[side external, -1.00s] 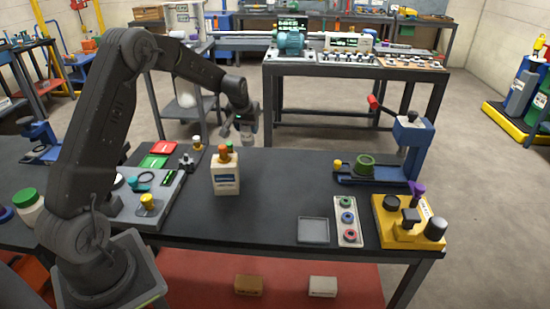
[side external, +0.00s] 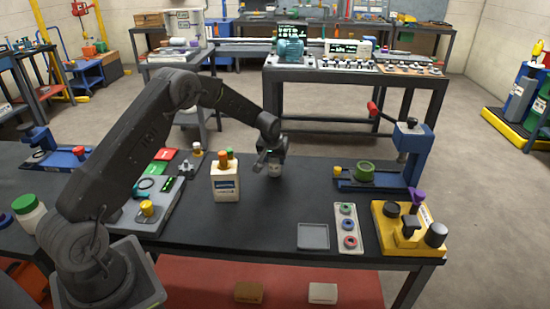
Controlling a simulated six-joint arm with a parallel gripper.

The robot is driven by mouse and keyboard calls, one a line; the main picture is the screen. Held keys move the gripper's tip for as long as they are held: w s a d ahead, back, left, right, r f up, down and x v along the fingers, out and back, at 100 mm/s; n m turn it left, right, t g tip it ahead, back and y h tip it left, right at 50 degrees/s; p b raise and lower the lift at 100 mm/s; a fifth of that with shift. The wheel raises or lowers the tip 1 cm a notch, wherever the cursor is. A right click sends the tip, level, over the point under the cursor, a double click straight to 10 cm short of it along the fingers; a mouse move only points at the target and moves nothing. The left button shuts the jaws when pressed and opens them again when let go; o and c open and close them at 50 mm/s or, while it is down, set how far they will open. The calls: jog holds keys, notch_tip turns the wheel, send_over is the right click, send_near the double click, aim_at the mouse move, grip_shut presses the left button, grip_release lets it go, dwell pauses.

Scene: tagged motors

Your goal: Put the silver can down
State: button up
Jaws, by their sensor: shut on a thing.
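My gripper (side external: 273,157) is shut on the silver can (side external: 275,171) in the side external view. The can is upright at the far middle part of the dark worktable (side external: 285,205), to the right of the cream bottle. Its lower part shows below the fingers; the upper part is hidden by my gripper. The can's base is at or just above the table surface; I cannot tell whether it touches.
A blue press (side external: 405,160) with a green ring stands to the right. A grey square tray (side external: 313,236), a white strip with rings (side external: 348,228) and a yellow fixture (side external: 408,232) stand front right. The table's middle is clear.

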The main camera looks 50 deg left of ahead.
jog(key=shift+f, duration=0.1)
jog(key=o, duration=0.9)
jog(key=shift+o, duration=0.2)
